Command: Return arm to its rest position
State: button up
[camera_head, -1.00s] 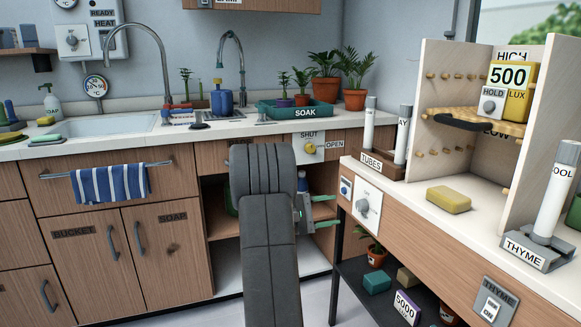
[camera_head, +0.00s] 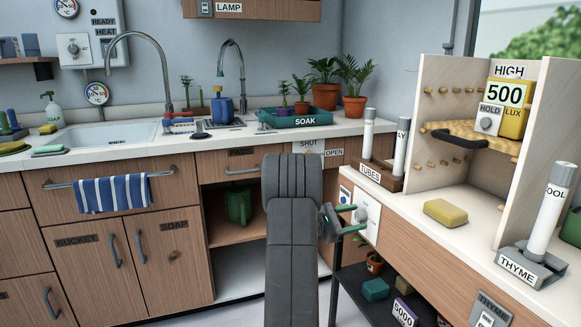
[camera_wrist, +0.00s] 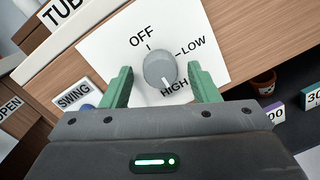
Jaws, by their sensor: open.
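My gripper (camera_head: 362,217) is open, with green fingers, at the left end of the right-hand bench in the head view. My dark arm rises from the bottom middle of that view. In the wrist view my gripper (camera_wrist: 162,82) has one finger on each side of a grey knob (camera_wrist: 160,68), with visible gaps between the fingers and the knob. The knob sits on a white plate (camera_wrist: 110,50) marked OFF, LOW and HIGH. Its white mark points towards HIGH. Nothing is held.
The bench carries a tube rack (camera_head: 381,177), a yellow sponge (camera_head: 445,213) and a pegboard stand (camera_head: 437,178). A dark shelf with small boxes and a pot lies below. A green watering can (camera_head: 238,207) stands in the open cabinet behind my arm.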

jog(key=n+t+p, duration=0.1)
jog(key=n+p, duration=0.4)
jog(key=n, duration=0.2)
jog(key=shift+s+r+n+p, duration=0.1)
jog(key=shift+s+n+p, duration=0.05)
jog(key=shift+n+p, duration=0.15)
jog(key=n+p, duration=0.2)
jog(key=n, duration=0.2)
jog(key=shift+p, duration=0.4)
jog(key=shift+f+n+t+p, duration=0.2)
jog(key=shift+n+t+p, duration=0.3)
jog(key=shift+n+p, duration=0.95)
jog(key=shift+s+n+b, duration=0.1)
jog(key=shift+n+b, duration=0.3)
jog(key=shift+n, duration=0.05)
